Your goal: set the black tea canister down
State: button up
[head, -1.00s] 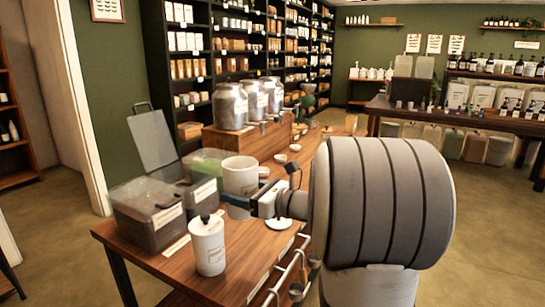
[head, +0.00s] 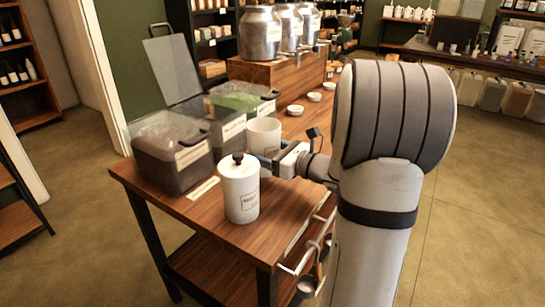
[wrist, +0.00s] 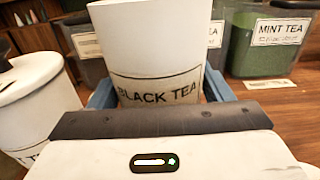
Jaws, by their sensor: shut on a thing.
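The black tea canister (wrist: 155,60) is white, open-topped and upright, with a "BLACK TEA" label facing the wrist camera. In the head view, the canister (head: 264,136) is above the wooden counter, beside the bins. My gripper (head: 268,165) is shut on it, with a blue finger on each side in the wrist view. Its base is hidden by my gripper, so I cannot tell whether it touches the counter.
A white canister with a black-knobbed lid (head: 240,190) stands close by at the counter's front. A dark tea bin (head: 172,160) and a green mint tea bin (head: 240,103) stand behind. Small white bowls (head: 295,109) sit farther along the counter (head: 205,208).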

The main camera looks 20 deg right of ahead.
jog(key=shift+a+f+b, duration=0.1)
jog(key=shift+f+b, duration=0.45)
jog(key=shift+f, duration=1.6)
jog(key=shift+f, duration=0.25)
jog(key=o, duration=1.2)
jog(key=shift+c, duration=0.2)
jog(key=shift+r, duration=0.1)
jog(key=shift+r, duration=0.2)
jog(key=p+v, duration=0.1)
jog(key=v, duration=1.1)
jog(key=shift+f, duration=0.1)
